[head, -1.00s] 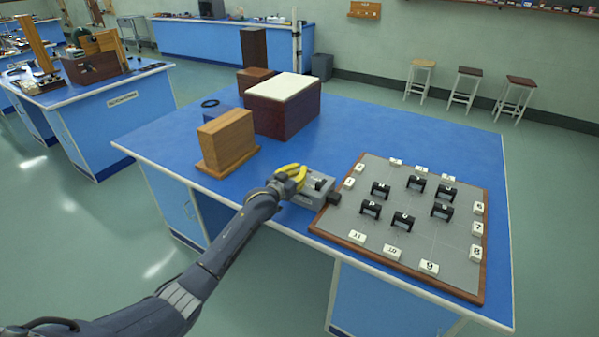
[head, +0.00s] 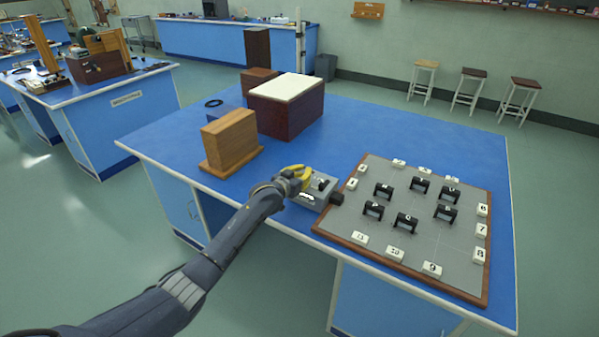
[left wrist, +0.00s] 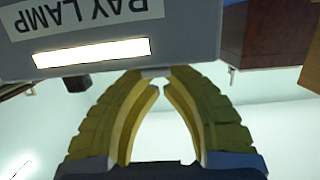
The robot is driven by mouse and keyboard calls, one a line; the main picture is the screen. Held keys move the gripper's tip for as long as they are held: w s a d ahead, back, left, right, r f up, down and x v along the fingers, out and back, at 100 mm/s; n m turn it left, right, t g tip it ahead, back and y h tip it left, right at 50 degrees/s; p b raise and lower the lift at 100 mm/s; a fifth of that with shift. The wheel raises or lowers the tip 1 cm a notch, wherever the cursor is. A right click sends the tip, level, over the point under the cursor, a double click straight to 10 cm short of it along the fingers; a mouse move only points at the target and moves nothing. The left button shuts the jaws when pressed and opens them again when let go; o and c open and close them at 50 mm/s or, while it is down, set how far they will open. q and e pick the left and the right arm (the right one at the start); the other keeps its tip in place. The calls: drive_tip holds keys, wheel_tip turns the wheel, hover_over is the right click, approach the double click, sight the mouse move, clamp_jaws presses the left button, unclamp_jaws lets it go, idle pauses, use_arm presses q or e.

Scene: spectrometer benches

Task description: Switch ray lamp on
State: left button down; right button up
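The ray lamp (head: 310,199) is a grey box at the front edge of the blue bench, left of the optics board. A black knob-like part shows on its top and a dark block at its right end. In the left wrist view the ray lamp (left wrist: 190,40) fills the top, with an upside-down "RAY LAMP" label and a bright, glowing cream strip. My left gripper (head: 302,171) has yellow fingers and is at the lamp's left side. Its fingertips (left wrist: 158,82) are together, with nothing seen between them; contact with the lamp is unclear. My right gripper is out of view.
The grey optics board (head: 420,240) with a brown rim carries black arches and numbered white tiles. A wooden block (head: 229,140) and a dark red box with a white top (head: 285,110) stand behind the gripper. The bench's back right is clear.

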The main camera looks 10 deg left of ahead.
use_arm(q)
drive_tip(key=r, duration=0.4)
drive_tip(key=shift+w+d, duration=0.15)
drive_tip(key=shift+w, duration=0.15)
drive_tip(key=r+v, duration=0.1)
drive_tip(key=v, duration=0.9)
drive_tip(key=shift+w+r, duration=0.2)
drive_tip(key=shift+r, duration=0.1)
drive_tip(key=shift+f, duration=0.1)
